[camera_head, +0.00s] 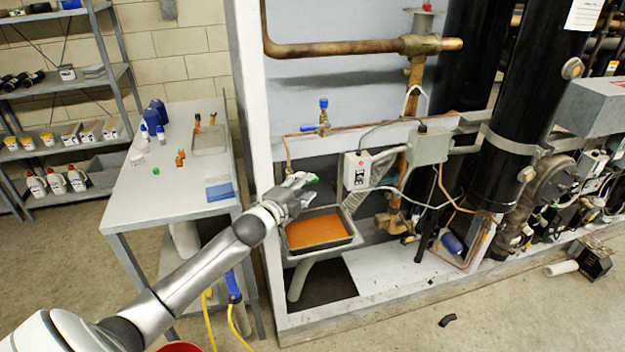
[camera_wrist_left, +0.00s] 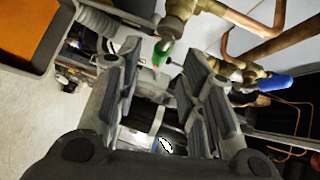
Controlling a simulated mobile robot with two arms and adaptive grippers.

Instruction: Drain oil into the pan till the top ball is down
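The pan (camera_head: 290,247) stands low in the rack frame and holds orange-brown oil (camera_head: 318,231). Its orange surface also shows at the upper left of the left wrist view (camera_wrist_left: 28,32). My left gripper (camera_head: 304,186) is above the pan's back left side. In the left wrist view its two fingers are spread (camera_wrist_left: 160,62) with nothing held. A small green handle (camera_wrist_left: 163,54) on a brass fitting shows in the gap, just beyond the fingertips. A blue-handled valve (camera_head: 323,113) is higher up; its blue handle (camera_wrist_left: 264,84) is at right in the wrist view. I cannot make out any ball.
A grey electrical box (camera_head: 357,171) and cables are close to the right of my left gripper. Copper pipe (camera_head: 350,48) and black cylinders (camera_head: 520,110) fill the rack. A table (camera_head: 160,205) with bottles and a tray stands at left.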

